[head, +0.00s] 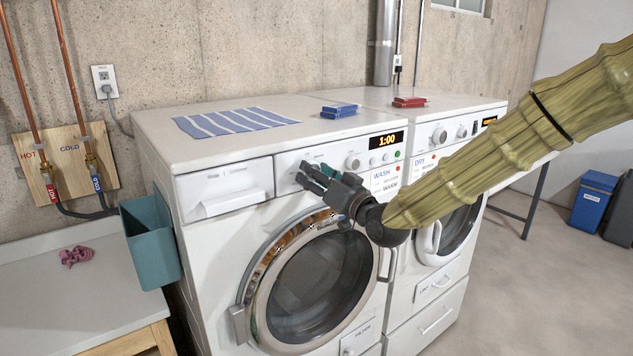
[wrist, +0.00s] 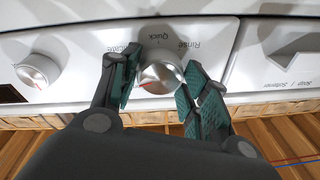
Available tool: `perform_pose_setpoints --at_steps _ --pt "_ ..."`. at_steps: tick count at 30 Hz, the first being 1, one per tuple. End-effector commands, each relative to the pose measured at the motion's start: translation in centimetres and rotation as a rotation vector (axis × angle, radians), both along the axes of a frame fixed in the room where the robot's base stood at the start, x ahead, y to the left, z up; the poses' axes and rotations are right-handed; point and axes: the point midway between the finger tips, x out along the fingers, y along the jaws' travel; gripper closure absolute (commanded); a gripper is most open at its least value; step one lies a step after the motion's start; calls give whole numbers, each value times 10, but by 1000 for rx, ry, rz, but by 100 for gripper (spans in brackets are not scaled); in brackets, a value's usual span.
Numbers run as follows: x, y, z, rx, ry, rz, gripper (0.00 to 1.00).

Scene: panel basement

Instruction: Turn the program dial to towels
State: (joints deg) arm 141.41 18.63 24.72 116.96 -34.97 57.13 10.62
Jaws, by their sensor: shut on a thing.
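The program dial (wrist: 160,76) is a round silver knob on the white washer's front panel. In the wrist view it sits between the two teal-padded fingers of my gripper (wrist: 160,88), which is shut on it. A red mark shows on the dial's lower left side in that view. Upside-down labels around it include Quick and Rinse; another label is partly covered by the left finger. No towels label can be read. In the head view my gripper (head: 310,178) is at the washer panel above the round door, and its fingers hide most of the dial.
A second silver knob (head: 352,162) is right of my gripper, near the 1:00 display (head: 386,140). The detergent drawer (head: 226,188) is to the left. The dryer (head: 455,215) stands right of the washer. Blue blocks (head: 339,110) and a striped cloth (head: 235,122) lie on top.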

Motion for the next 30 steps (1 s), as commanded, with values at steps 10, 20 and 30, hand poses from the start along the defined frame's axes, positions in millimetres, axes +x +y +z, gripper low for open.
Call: perform_pose_setpoints --at_steps 10,20,30 --pt "0 -1 0 163 115 -2 78" --pt "0 0 1 213 151 -2 78" --pt "0 0 1 214 153 -2 78"
